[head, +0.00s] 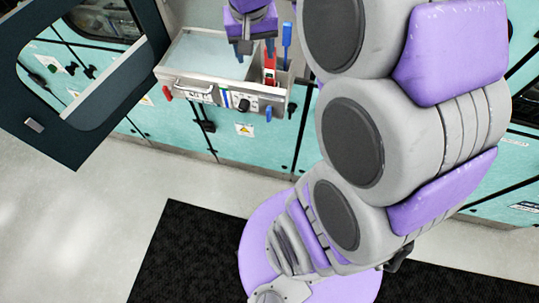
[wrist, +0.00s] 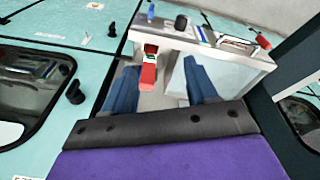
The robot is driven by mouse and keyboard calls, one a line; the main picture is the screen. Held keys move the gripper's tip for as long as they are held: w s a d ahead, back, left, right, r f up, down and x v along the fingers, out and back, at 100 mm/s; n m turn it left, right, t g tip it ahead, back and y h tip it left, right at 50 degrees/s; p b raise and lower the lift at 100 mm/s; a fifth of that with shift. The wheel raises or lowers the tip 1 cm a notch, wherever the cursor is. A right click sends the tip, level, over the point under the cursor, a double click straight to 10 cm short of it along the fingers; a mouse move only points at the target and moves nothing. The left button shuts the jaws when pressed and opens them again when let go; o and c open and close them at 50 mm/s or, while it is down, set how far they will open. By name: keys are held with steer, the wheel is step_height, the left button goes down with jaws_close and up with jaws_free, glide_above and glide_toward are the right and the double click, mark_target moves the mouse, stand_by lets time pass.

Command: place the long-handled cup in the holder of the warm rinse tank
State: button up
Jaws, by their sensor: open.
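The warm rinse tank (head: 182,56) is an open, pale basin with a metal rim, set in the teal bench in the head view. Its pale wall (wrist: 232,72) also shows in the wrist view. A red upright piece (head: 270,70) with a white and green mark stands at the tank's right end; it looks like the cup's long handle. It shows between my fingers in the wrist view (wrist: 148,76). No cup bowl can be made out. My gripper (head: 254,50) is open above the tank's right part, its blue fingers (wrist: 162,92) spread either side of the red piece, apart from it.
The tank's front panel has a black knob (head: 241,104), a red fitting (head: 166,93) and a blue fitting (head: 268,114). A dark-framed open window panel (head: 105,100) hangs at the left.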

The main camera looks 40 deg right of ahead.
steer(key=s+a+f+n+g, duration=0.1)
steer(key=s+a+f, duration=0.1)
steer(key=s+a, duration=0.2)
steer(key=s+a+f+n+g+y, duration=0.1)
steer(key=s+a+f+n, duration=0.1)
steer(key=s, duration=0.9)
steer(key=s+a+f+n+g, duration=0.1)
steer(key=s+a+f+n, duration=0.1)
steer(key=s+a, duration=0.4)
steer(key=shift+s+f, duration=0.8)
steer(key=shift+s, duration=0.1)
step_height(320, 180, down, 15)
steer(key=b, duration=1.5)
steer(key=shift+a+f, duration=0.15)
steer(key=shift+a, duration=0.05)
